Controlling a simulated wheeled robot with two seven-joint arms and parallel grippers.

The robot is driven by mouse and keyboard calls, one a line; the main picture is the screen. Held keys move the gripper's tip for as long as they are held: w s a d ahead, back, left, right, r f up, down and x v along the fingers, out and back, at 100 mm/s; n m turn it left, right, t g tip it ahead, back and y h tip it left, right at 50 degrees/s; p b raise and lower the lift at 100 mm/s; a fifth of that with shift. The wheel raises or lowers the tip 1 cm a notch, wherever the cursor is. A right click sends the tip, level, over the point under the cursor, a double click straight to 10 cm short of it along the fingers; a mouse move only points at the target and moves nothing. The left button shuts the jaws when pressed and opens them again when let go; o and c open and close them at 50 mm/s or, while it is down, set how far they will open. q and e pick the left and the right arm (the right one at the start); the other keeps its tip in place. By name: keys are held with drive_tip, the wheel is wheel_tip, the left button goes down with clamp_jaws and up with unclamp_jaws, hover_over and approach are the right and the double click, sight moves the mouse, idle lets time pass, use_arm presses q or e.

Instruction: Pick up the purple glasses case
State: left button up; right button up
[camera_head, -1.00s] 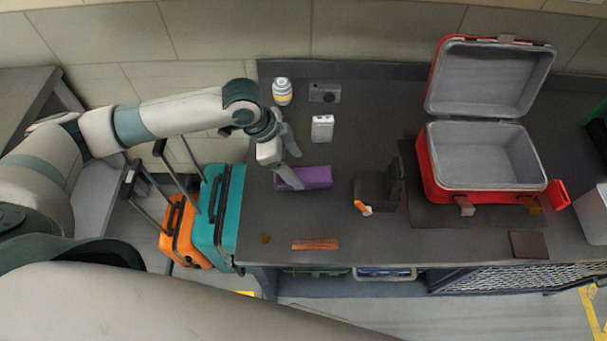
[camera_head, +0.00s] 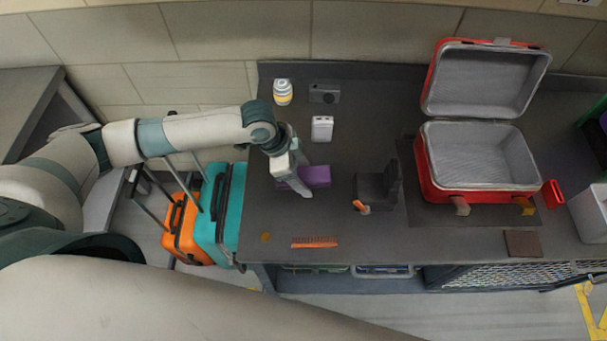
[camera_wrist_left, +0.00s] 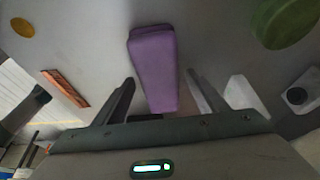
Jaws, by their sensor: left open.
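The purple glasses case (camera_head: 316,176) lies on the dark grey counter near its left end. My left gripper (camera_head: 299,176) is right over the case's left part and hides some of it. In the left wrist view, the case (camera_wrist_left: 153,62) lies lengthwise between the two spread fingers of the left gripper (camera_wrist_left: 160,90), with space on both sides. The gripper is open and holds nothing. My right gripper is not in view.
Behind the case stand a white box (camera_head: 322,129), a camera (camera_head: 324,93) and a white jar (camera_head: 282,92). An orange comb (camera_head: 314,242) lies in front. A black holder (camera_head: 371,190) and an open red suitcase (camera_head: 428,180) are to the right.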

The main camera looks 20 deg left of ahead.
sight(303, 174)
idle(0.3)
use_arm(q)
drive_tip(key=c, duration=1.2)
drive_tip(key=shift+r, duration=0.1)
wheel_tip(303, 174, up, 9)
drive_tip(key=shift+f+b, duration=0.15)
drive_tip(key=shift+b, duration=1)
drive_tip(key=shift+r, duration=0.6)
